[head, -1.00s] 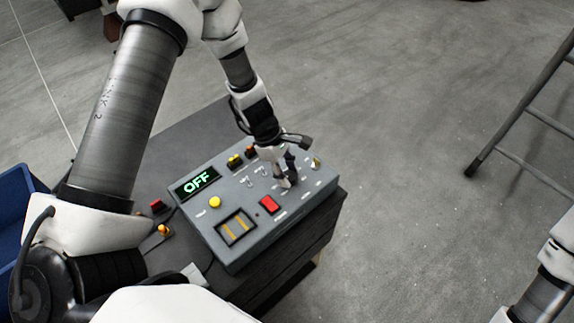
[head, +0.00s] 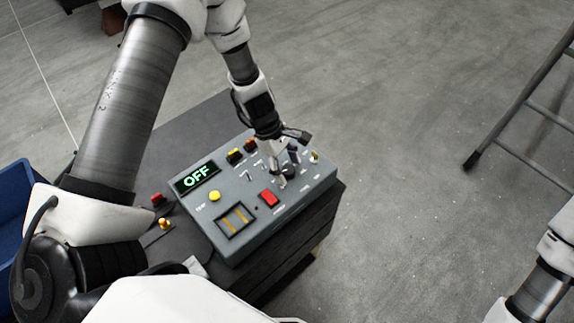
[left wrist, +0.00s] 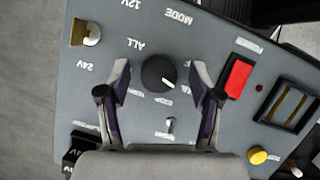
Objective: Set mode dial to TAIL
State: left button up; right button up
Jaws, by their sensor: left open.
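The mode dial (left wrist: 153,70) is a round black knob with a small white mark, on a grey control panel (head: 228,254). In the left wrist view the panel's print is upside down, with MODE, ALL and STOP near the dial. The green display (head: 197,179) reads OFF. My left gripper (left wrist: 158,77) is open, one finger on each side of the dial, with gaps visible. It also shows over the panel's right part in the head view (head: 286,170). Contact cannot be told. Only part of my right arm shows at the right edge; its gripper is out of view.
The panel also has a red rocker switch (head: 268,198), a yellow button (head: 215,196), small toggles and a brass key-like knob (left wrist: 84,33) near the dial. The panel lies on a dark bench (head: 187,133). A blue bin (head: 14,205) stands left, a ladder (head: 519,100) right.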

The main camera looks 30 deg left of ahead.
pick_arm(q)
jog(key=shift+r, duration=0.1)
jog(key=v, duration=1.1)
jog(key=shift+a+r, duration=0.25)
jog(key=shift+r, duration=0.1)
